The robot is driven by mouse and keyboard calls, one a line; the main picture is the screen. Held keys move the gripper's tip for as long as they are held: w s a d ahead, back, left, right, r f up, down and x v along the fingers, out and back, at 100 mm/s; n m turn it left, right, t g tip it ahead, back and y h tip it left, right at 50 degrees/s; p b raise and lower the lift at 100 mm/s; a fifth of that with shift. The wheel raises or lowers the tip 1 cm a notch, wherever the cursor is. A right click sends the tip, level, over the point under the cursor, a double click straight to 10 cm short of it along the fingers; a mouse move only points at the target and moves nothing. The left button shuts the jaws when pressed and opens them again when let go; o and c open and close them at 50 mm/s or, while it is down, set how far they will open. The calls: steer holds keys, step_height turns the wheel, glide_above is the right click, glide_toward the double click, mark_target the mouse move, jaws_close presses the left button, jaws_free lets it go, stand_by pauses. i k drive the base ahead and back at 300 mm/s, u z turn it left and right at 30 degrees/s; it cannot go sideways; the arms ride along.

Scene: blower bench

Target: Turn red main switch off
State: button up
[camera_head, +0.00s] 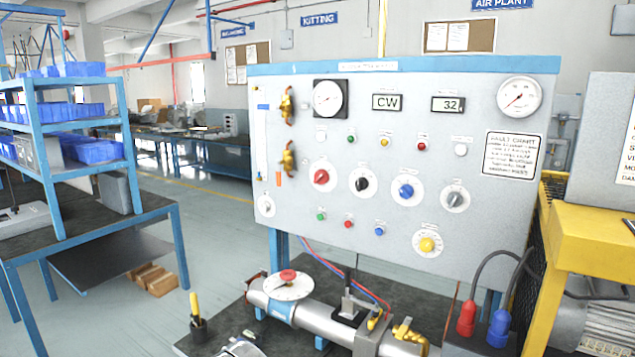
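A grey control panel (290,225) with a blue top edge faces me. A red rotary knob (321,177) on a round white dial sits at the left of its row of larger knobs; it looks turned at a slant. The label above it is too small to read, so I cannot tell its marked position. A second red handle (288,275) sits on a white disc on the pipe below the panel. My gripper is not seen in this view.
Black (363,183), blue (406,191) and grey (455,199) knobs stand right of the red one, with a yellow knob (427,244) lower. A pipe (325,322) with brass valves runs below. A yellow frame (590,245) stands at right, a blue-framed shelf (51,150) at left.

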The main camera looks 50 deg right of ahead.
mark_target(321, 177)
steer(key=u, duration=0.05)
steer(key=i, duration=1)
steer(key=z, duration=0.05)
